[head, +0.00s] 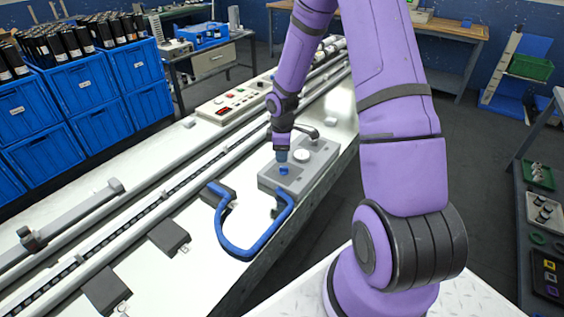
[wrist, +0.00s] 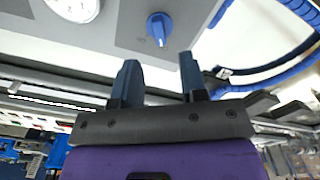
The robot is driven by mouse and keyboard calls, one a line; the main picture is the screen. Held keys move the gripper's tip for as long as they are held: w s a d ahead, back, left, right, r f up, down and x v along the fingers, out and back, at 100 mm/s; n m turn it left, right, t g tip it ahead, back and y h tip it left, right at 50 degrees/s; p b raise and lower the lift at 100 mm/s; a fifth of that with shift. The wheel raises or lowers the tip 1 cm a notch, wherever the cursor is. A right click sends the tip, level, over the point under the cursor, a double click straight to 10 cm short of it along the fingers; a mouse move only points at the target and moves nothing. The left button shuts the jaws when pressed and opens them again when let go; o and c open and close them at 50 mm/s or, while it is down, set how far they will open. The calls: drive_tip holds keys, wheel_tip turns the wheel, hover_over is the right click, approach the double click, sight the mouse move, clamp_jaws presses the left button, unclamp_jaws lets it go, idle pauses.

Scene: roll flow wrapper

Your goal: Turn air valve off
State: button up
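The air valve is a round blue knob (wrist: 160,27) with a raised grip bar and a pale mark at its end nearest my gripper. It sits on a grey valve block (head: 318,158); the knob also shows in the head view (head: 284,170). A white round gauge (wrist: 73,8) is beside it, also in the head view (head: 301,155). My gripper (wrist: 159,63) is open, its two dark blue fingers apart with nothing between them. The knob lies just beyond the fingertips, roughly in line with the gap. I see no contact.
A blue hose (head: 240,250) loops from the block's front end to a dark fitting. A dark pipe (head: 307,131) leaves its far side. A control panel with buttons (head: 236,104) and long rails lie behind on the white machine. Blue crates (head: 85,85) stand at the left.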

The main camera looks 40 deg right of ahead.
drive_tip(key=shift+r, duration=2.6)
wheel_tip(320, 180, up, 12)
drive_tip(key=m+t+h, duration=0.1)
drive_tip(key=m, duration=0.1)
hover_over(282, 167)
drive_tip(key=s+a, duration=0.3)
drive_tip(key=s+a+r+m+t, duration=0.1)
drive_tip(key=s+a+r+m, duration=0.3)
drive_tip(key=r, duration=0.5)
drive_tip(key=s+a+r+m+t, duration=0.1)
drive_tip(key=s+r, duration=0.2)
drive_tip(key=s, duration=0.3)
drive_tip(key=s+a+r+m+t, duration=0.1)
drive_tip(key=s+a+r, duration=0.1)
drive_tip(key=s+r, duration=0.2)
drive_tip(key=s+a+r+m+t+y, duration=0.1)
drive_tip(key=s+a+r+m, duration=0.1)
drive_tip(key=s, duration=0.8)
drive_tip(key=shift+a+r, duration=0.25)
drive_tip(key=shift+r, duration=0.55)
